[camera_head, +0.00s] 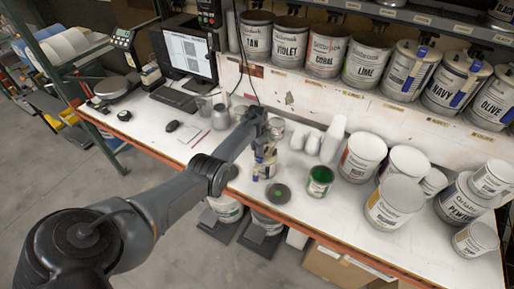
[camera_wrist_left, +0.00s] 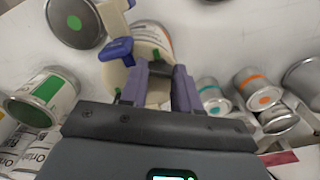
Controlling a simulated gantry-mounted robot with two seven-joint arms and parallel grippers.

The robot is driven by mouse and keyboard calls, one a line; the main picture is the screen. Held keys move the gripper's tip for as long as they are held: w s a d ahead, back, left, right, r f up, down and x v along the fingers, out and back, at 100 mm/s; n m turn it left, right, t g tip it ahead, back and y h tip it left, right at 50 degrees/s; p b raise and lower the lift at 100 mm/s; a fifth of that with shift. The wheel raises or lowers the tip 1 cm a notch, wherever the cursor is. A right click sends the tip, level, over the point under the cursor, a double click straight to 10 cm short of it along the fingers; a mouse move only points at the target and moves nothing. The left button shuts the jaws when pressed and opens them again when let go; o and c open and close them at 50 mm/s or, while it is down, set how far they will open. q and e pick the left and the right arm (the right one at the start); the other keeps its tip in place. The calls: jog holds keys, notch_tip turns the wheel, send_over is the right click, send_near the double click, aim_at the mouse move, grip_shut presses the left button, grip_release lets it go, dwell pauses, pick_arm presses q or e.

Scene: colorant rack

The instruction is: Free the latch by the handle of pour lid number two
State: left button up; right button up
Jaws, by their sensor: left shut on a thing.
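A cream pour lid with blue parts (camera_head: 262,168) shows on the bench in the head view, just below my left gripper (camera_head: 268,134). In the left wrist view the cream pour lid (camera_wrist_left: 147,42) has a blue latch piece (camera_wrist_left: 116,49) sticking out to the left. My left gripper (camera_wrist_left: 159,87) is shut on a cream part of this lid, which looks like its handle. The number on the lid cannot be read. Part of the lid and the can behind it are hidden by the fingers. My right gripper is in neither view.
An open can with green paint (camera_head: 320,181) and a dark round lid with a green dot (camera_head: 279,193) lie to the right. White cans (camera_head: 394,203) crowd the bench further right. Metal cups (camera_head: 221,116) stand left. A shelf of labelled cans runs behind.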

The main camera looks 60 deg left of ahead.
pick_arm(q)
jog(key=shift+n, duration=1.5)
jog(key=o, duration=1.1)
jog(key=shift+c, duration=0.2)
